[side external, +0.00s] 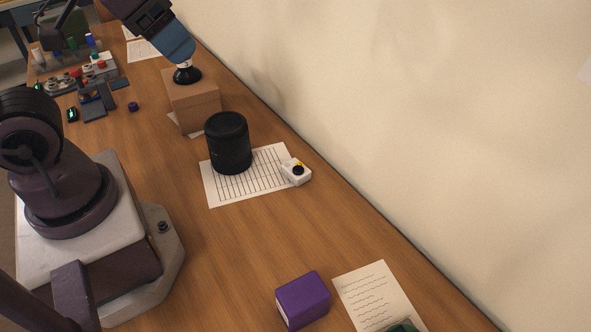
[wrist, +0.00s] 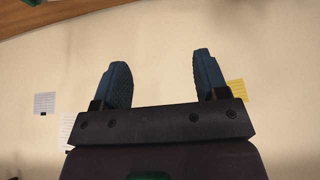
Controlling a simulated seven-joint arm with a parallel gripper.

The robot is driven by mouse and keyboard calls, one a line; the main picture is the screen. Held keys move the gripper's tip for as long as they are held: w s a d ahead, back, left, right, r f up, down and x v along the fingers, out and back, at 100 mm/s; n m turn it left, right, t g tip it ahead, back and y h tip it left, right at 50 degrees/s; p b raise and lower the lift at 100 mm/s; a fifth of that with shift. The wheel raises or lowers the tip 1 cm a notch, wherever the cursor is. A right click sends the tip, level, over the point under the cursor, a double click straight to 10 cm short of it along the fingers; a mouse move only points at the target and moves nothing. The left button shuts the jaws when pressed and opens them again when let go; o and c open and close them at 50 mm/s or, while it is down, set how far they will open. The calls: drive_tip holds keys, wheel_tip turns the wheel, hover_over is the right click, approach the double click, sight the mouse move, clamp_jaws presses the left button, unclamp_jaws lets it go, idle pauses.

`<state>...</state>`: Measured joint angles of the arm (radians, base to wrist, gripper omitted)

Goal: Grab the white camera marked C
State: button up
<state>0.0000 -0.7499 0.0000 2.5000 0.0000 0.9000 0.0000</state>
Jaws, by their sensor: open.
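A small white camera (side external: 296,171) with a black round lens and a yellow spot sits on the right edge of a lined paper sheet (side external: 222,190). No letter C is readable on it. My gripper (side external: 178,48) is at the top of the side view, above a cardboard box and well away from the camera, up and to the left. In the wrist view my gripper (wrist: 160,80) has its two blue fingers spread wide with nothing between them. The wrist view shows mostly wall, and the white camera is not in it.
A black cylinder (side external: 228,143) stands on the sheet left of the camera. The cardboard box (side external: 193,103) bears a small black-and-white object (side external: 186,74). A purple box (side external: 303,300) lies in front.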

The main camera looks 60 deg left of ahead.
drive_tip(key=shift+o, duration=0.2)
drive_tip(key=n+g, duration=0.6)
drive_tip(key=n, duration=1.3)
hover_over(296, 168)
wheel_tip(296, 168, down, 22)
drive_tip(key=f, duration=1.2)
drive_tip(key=shift+w+a+f, duration=0.25)
drive_tip(key=shift+a+f, duration=0.1)
drive_tip(key=c, duration=1)
drive_tip(key=shift+r, duration=0.1)
drive_tip(key=shift+c, duration=0.2)
